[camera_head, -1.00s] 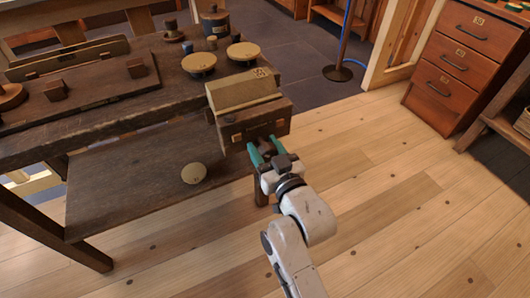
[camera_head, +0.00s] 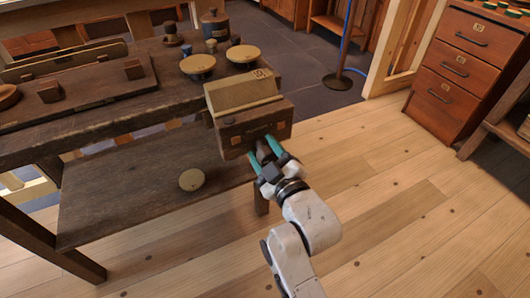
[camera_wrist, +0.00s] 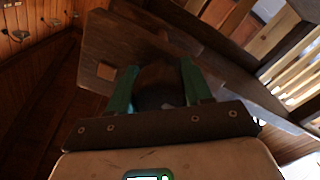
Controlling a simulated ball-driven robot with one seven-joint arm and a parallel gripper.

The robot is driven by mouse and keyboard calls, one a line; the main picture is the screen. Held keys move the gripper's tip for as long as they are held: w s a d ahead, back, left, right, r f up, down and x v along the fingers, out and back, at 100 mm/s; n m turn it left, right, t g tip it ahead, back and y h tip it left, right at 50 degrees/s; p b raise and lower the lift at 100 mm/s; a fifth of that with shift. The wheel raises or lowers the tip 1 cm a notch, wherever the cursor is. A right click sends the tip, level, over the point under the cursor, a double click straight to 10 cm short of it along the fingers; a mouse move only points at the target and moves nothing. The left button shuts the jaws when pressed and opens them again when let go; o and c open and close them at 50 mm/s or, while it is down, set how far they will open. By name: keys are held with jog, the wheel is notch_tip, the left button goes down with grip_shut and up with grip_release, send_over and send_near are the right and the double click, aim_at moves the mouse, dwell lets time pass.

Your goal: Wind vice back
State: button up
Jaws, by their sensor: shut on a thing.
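The wooden vice (camera_head: 245,96) is fixed at the right end of the workbench, with a pale upper block and a darker front jaw (camera_head: 236,141) facing me. My gripper (camera_head: 265,153) is at the front of this jaw, its two green fingers pointing up at it. In the wrist view the fingers stand on both sides of a dark rounded knob or handle (camera_wrist: 160,86), and the gripper is shut on it. The broad wooden face of the vice (camera_wrist: 105,45) shows behind it. The vice's screw is hidden, and I cannot tell how wide its jaws are.
The workbench (camera_head: 110,122) carries round pale-topped spools (camera_head: 198,64), a dark lidded pot (camera_head: 214,22) and a board with blocks (camera_head: 80,88). A pale disc (camera_head: 192,179) lies on the lower shelf. The floor to the right is open; a drawer cabinet (camera_head: 465,65) stands beyond.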

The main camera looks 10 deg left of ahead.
jog(key=shift+f, duration=0.35)
jog(key=o, duration=0.8)
jog(key=shift+w, duration=0.1)
jog(key=shift+o, duration=1.2)
jog(key=shift+r, duration=0.2)
jog(key=v, duration=1.1)
jog(key=shift+p, duration=0.4)
jog(key=shift+w, duration=0.15)
